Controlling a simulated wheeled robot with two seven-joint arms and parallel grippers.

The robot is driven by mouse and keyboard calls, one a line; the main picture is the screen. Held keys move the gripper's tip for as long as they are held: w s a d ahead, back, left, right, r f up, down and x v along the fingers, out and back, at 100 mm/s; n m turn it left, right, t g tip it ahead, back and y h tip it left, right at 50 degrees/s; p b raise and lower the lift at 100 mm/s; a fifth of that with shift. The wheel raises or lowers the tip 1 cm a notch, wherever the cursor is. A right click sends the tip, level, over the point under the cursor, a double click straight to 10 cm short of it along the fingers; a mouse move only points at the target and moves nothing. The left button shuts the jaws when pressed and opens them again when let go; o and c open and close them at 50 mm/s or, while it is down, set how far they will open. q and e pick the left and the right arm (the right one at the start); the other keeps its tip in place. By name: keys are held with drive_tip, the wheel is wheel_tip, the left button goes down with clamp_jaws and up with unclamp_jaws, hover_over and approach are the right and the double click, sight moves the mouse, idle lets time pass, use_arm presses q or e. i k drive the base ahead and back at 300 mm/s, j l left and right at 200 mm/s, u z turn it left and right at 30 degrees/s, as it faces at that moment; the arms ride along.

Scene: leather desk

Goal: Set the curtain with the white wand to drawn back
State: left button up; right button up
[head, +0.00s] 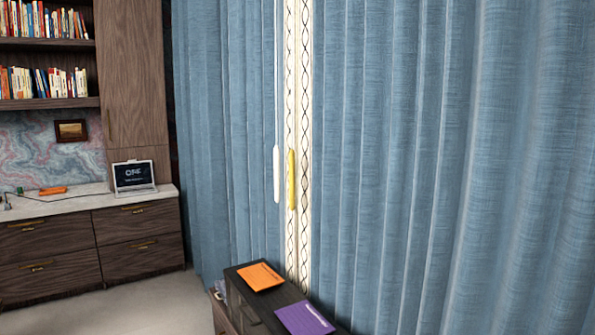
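A blue curtain (225,130) hangs on the left and another blue curtain (400,150) hangs on the right. Both hang in folds and together cover most of the view from the centre to the right edge. A white wand (277,174) hangs upright on a thin line at the inner edge of the left curtain. A yellow wand (291,180) hangs just to its right, in front of a cream trim band (305,100) with a dark crossing pattern. The curtains' edges meet around this band. Neither of my grippers is in view.
A low dark cabinet (240,283) stands below the wands, with an orange booklet (260,276) and a purple booklet (304,318) on top. A counter with drawers (140,240) and bookshelves (45,103) stand at the left. Pale floor (150,305) is clear at lower left.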

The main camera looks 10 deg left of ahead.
sight(237, 114)
drive_tip(key=i+j, duration=0.2)
drive_tip(key=i+j+z, duration=0.1)
drive_tip(key=j, duration=0.35)
drive_tip(key=i+j, duration=0.25)
drive_tip(key=i+j+z, duration=0.15)
drive_tip(key=j, duration=0.25)
drive_tip(key=i+j, duration=0.2)
drive_tip(key=j, duration=0.15)
drive_tip(key=i+j, duration=0.15)
drive_tip(key=j, duration=0.2)
drive_tip(key=i+j, duration=0.2)
drive_tip(key=j, duration=0.15)
drive_tip(key=i+j, duration=0.15)
drive_tip(key=j, duration=0.25)
drive_tip(key=i+j, duration=0.2)
drive_tip(key=j, duration=0.15)
